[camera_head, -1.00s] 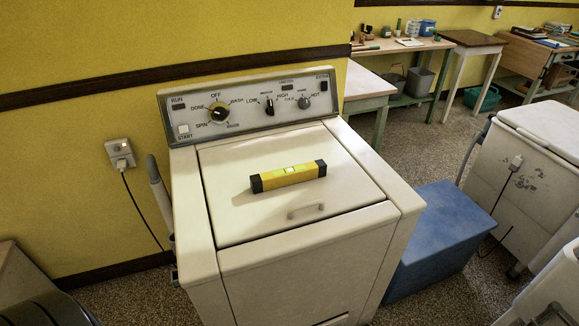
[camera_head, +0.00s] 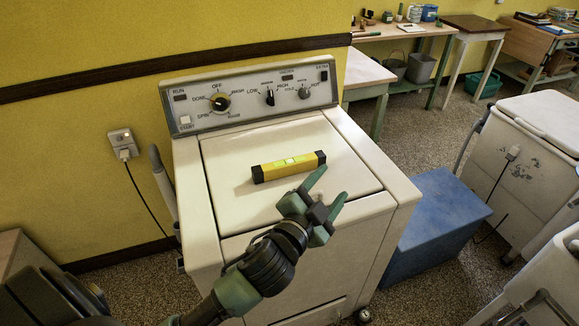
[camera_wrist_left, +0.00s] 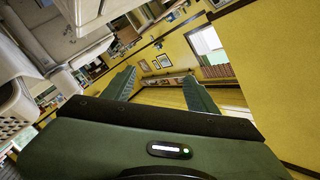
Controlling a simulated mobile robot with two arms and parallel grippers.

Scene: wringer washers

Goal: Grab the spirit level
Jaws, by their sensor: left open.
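The yellow spirit level (camera_head: 289,167) with black ends lies flat on the white lid of the washer (camera_head: 232,203), below the control panel. My left gripper (camera_head: 328,190) is in front of and to the right of the level, above the front part of the lid, with its green fingers spread apart and empty. It does not touch the level. The gripper also shows in the left wrist view (camera_wrist_left: 160,88), its fingers open toward the far room. The level is not seen in that wrist view. My right gripper is not in view.
The control panel (camera_head: 250,98) with knobs rises behind the lid. A blue box (camera_head: 435,225) stands on the floor right of the washer. A wall socket (camera_head: 123,143) with a cord is at the left. Another white machine (camera_head: 520,160) is at the right.

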